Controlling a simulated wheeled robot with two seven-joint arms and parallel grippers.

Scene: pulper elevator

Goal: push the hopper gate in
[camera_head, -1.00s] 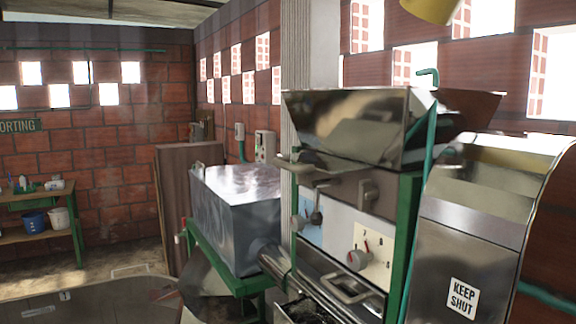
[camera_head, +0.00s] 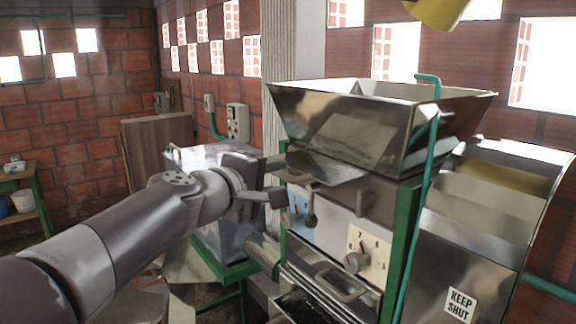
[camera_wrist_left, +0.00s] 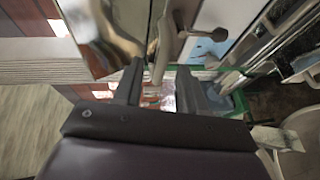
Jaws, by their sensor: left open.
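The steel hopper (camera_head: 350,125) stands on top of the green-framed machine. Its gate (camera_head: 325,168) is a flat shiny plate under the hopper, sticking out toward the left with a bar-like grip (camera_head: 276,162) at its outer end. My right gripper is out of view.
A small lever (camera_head: 311,215) and a dial (camera_head: 355,262) sit on the machine's front, close to my left gripper. A grey metal box (camera_head: 205,160) stands behind my arm. A curved steel cover labelled KEEP SHUT (camera_head: 480,230) is at right.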

